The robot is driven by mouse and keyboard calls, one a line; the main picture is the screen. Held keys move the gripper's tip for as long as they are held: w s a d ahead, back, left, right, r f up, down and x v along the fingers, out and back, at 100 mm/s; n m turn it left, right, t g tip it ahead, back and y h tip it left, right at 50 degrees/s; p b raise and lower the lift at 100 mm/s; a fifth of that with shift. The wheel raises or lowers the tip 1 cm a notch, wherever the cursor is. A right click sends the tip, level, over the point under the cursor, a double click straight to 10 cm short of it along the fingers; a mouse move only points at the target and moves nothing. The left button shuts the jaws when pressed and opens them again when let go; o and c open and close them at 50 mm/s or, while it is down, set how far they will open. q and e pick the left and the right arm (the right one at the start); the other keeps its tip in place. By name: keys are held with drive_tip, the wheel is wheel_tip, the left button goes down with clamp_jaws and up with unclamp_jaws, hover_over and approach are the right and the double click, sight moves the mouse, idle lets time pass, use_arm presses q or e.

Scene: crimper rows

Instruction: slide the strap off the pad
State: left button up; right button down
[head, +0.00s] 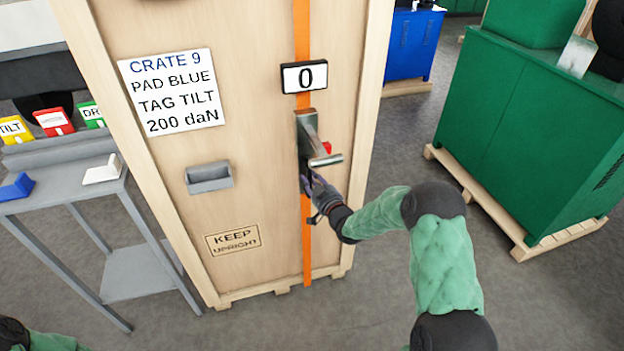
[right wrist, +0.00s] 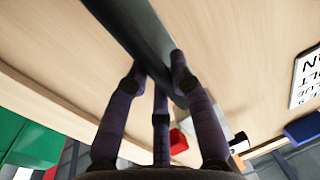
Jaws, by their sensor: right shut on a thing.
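An orange strap (head: 307,240) runs vertically down the front of a tall wooden crate (head: 250,130). A grey metal tensioner (head: 308,130) with a crosswise handle end (head: 326,160) and a small red part sits on the strap, below a display (head: 304,77) reading 0. My right gripper (head: 314,190) is at the tensioner's lower end, in front of the strap. In the right wrist view its fingers (right wrist: 160,85) close around a dark grey bar (right wrist: 140,40), apparently the tensioner's lever. A blue pad (head: 17,187) and a white pad (head: 102,170) lie on the side stand. My left gripper is out of view.
The grey stand (head: 60,185) left of the crate carries yellow, red and green tags (head: 53,121). An empty grey pocket (head: 209,178) is fixed to the crate. A green cabinet (head: 530,130) stands on a pallet at right. Floor between is clear.

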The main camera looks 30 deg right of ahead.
drive_tip(key=w+a+b, duration=0.2)
drive_tip(key=w+a, duration=0.1)
drive_tip(key=a, duration=0.9)
drive_tip(key=shift+a, duration=0.35)
drive_tip(key=c, duration=1.2)
unclamp_jaws()
drive_tip(key=shift+a, duration=0.1)
drive_tip(key=shift+o, duration=0.8)
drive_tip(key=shift+a, duration=0.1)
drive_tip(key=s, duration=1.2)
drive_tip(key=shift+a, duration=0.15)
